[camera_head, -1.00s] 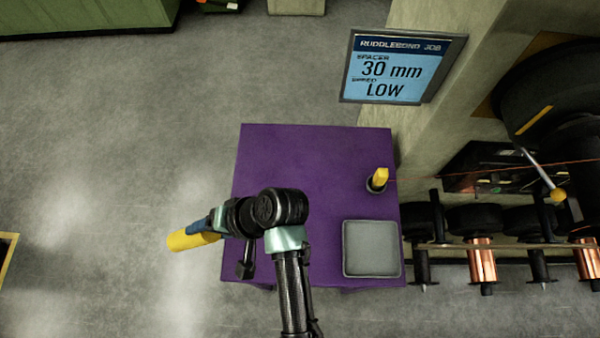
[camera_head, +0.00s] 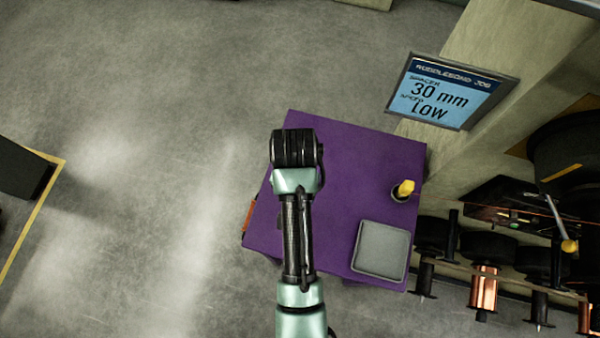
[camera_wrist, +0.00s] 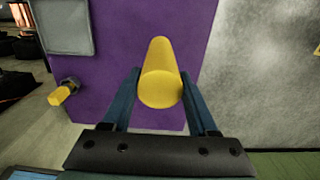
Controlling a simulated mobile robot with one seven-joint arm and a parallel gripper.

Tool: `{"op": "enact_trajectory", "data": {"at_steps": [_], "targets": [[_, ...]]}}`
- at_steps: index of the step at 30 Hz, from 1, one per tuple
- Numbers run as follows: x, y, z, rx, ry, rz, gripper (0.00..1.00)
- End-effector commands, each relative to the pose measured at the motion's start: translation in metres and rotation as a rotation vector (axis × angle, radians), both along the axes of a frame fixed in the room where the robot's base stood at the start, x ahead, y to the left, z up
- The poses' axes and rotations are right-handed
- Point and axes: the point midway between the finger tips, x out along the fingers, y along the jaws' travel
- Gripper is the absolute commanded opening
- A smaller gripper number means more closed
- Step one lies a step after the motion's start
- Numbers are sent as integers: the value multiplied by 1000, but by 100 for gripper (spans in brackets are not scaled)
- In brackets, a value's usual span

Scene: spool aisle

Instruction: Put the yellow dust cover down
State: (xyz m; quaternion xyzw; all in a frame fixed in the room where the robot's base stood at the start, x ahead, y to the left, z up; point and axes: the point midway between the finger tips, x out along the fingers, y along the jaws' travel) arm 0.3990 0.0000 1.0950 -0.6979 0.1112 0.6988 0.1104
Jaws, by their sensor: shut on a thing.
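The height of the cover above the table cannot be told. In the head view my arm hides both the gripper and the cover.
A grey tray (camera_head: 381,250) and a yellow-topped piece in a dark round holder (camera_head: 402,190) stand on the table's right side. A sign (camera_head: 440,95) and copper spools (camera_head: 484,288) lie beyond. The table's middle is bare. Open floor (camera_head: 130,230) is at left.

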Motion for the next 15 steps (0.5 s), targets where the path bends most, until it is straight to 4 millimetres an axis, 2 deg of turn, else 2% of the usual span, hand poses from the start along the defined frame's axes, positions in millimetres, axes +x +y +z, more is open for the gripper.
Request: {"op": "enact_trajectory", "data": {"at_steps": [5,12,15], "targets": [[0,0,-15,0,0,0,0],[0,0,-47,0,1,0,0],[0,0,-53,0,-2,0,0]]}}
